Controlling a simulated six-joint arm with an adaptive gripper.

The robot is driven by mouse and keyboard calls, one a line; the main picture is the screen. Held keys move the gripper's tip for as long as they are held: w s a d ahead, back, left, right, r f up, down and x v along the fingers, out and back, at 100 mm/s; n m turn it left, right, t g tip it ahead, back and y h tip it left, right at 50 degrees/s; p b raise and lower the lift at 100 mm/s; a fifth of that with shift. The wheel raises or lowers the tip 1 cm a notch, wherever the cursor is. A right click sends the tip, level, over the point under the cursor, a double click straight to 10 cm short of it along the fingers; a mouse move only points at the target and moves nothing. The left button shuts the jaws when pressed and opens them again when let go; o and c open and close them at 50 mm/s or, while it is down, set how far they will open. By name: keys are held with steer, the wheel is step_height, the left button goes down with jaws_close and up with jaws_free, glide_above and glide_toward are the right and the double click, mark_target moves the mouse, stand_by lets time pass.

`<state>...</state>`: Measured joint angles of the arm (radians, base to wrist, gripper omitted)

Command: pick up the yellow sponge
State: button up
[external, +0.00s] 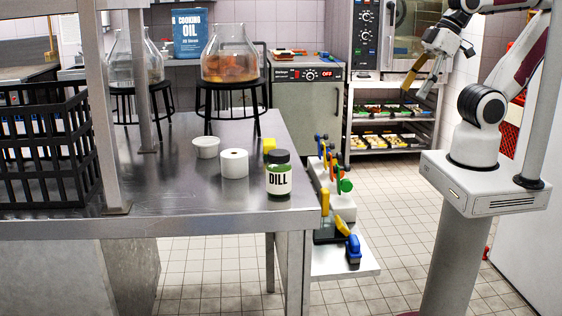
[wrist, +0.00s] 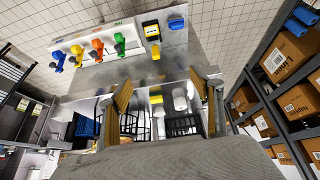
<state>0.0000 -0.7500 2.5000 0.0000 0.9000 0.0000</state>
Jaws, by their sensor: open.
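The yellow sponge (external: 269,144) is on the metal table, partly hidden behind the dill jar (external: 279,178) in the external view. A white roll (external: 234,164) stands to its left. In the wrist view, a small yellow patch that looks like the sponge (wrist: 156,97) shows between my fingers, well beyond them. My gripper (external: 416,89) is open and empty, raised high at the right in the external view, far from the sponge. Its two fingers (wrist: 163,86) are spread apart in the wrist view.
A white bowl (external: 206,147) sits by the roll. Glass vessels on black stands (external: 231,86) rise behind. A black crate (external: 45,150) and metal posts are at the left. Colored-handled tools (external: 334,170) line a rack off the table's right edge. Open floor lies between table and arm.

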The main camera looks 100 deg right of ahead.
steer(key=m+g, duration=0.1)
steer(key=g, duration=0.1)
glide_toward(273, 141)
steer(key=s+f, duration=0.1)
steer(key=f, duration=0.2)
steer(key=s+f, duration=0.1)
steer(key=f, duration=0.1)
steer(key=shift+s+a, duration=0.3)
steer(key=shift+a, duration=0.05)
steer(key=w+r, duration=0.1)
steer(key=w+r+t, duration=0.1)
steer(key=w, duration=0.1)
steer(key=shift+d, duration=0.2)
steer(key=shift+f, duration=0.1)
steer(key=shift+x, duration=1.25)
steer(key=shift+w, duration=0.1)
